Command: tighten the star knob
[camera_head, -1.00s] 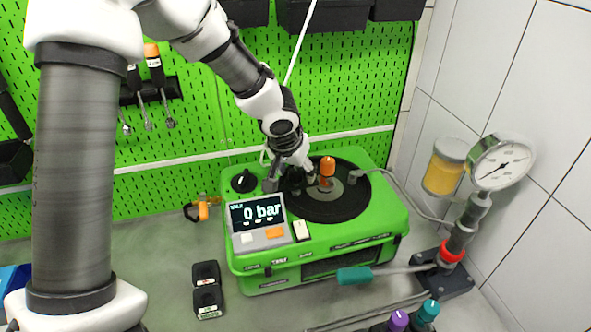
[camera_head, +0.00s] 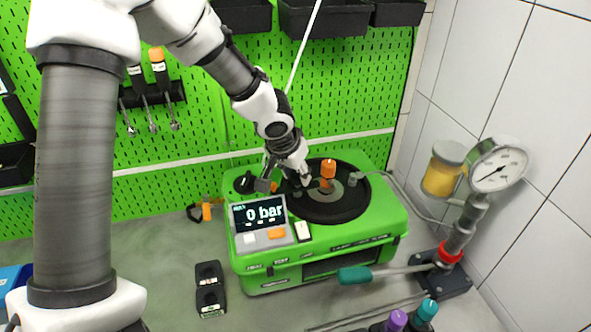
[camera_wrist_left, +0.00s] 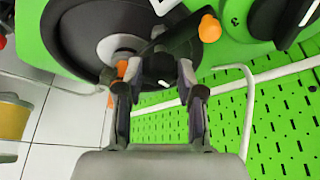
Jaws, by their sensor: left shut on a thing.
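My left gripper (camera_head: 284,184) reaches down over the left part of the round black disc on the green pump unit (camera_head: 375,225). In the left wrist view its two fingers (camera_wrist_left: 158,78) stand on either side of a dark knob (camera_wrist_left: 156,68), which I take for the star knob, and are shut on it. The fingers and a dark bar hide much of the knob's outline. In the head view the knob is mostly hidden by the gripper. My right gripper is in neither view.
An upright orange handle (camera_head: 328,168) stands close right of the gripper. The display (camera_head: 258,213) reads 0 bar. A black dial (camera_head: 244,183) sits at left. A pressure gauge (camera_head: 498,166) and a teal-handled lever (camera_head: 355,275) are right and in front. The left bench is mostly clear.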

